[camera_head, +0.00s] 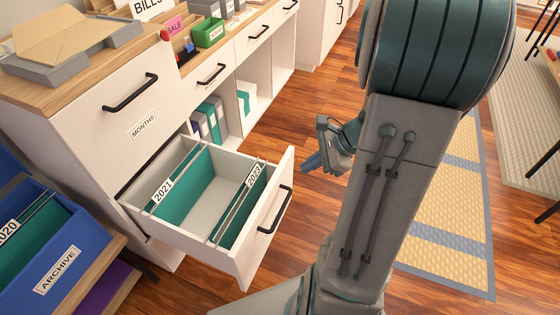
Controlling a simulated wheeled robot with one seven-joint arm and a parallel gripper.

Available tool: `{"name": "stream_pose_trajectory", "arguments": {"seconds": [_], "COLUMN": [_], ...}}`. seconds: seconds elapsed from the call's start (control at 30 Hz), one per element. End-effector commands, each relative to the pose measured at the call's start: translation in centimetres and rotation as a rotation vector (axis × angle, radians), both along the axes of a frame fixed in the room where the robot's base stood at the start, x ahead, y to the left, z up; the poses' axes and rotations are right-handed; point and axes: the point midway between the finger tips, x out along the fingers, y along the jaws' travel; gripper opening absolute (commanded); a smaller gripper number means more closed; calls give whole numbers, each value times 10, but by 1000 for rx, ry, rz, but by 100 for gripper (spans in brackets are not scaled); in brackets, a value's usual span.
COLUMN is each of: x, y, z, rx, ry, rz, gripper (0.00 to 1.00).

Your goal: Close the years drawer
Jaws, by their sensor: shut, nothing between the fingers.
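The open drawer (262,268) is pulled well out of the white cabinet, below the shut drawer labelled MONTHS (118,108). It holds green hanging files labelled 2021 (190,190) and 2023 (236,215). A black bar handle (275,210) is on its front, which faces right toward my arm. My gripper (308,166) is just right of the drawer front's far end, apart from it in the picture. The gripper is shut and empty. My arm hides part of the floor behind it.
A blue ARCHIVE box (70,262) with a 2020 file stands on a wooden shelf at the lower left. Open shelves with binders (208,118) lie beyond the drawer. Wooden floor (305,110) is clear right of the cabinets. A woven rug (440,225) lies at the right.

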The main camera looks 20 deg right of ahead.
Motion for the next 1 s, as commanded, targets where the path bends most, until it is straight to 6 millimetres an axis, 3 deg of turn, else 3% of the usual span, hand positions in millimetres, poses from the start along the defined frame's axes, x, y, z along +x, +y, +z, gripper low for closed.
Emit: {"name": "stream_pose_trajectory", "arguments": {"seconds": [0.03,0.1,0.23,0.37,0.57,0.9,1.0], "x": [2,5,7,9,20,56,68], "y": [-17,-35,-59,-66,-54,-17,-5], "z": [-23,-38,-55,-62,-80,-132,-130], "rx": [54,114,186,213,215,214,211], "ry": [27,50,74,82,85,84,81], "rz": [-116,-248,-407,-466,-466,-461,-459], "gripper": [0,0,0,0,0,0,0]}}
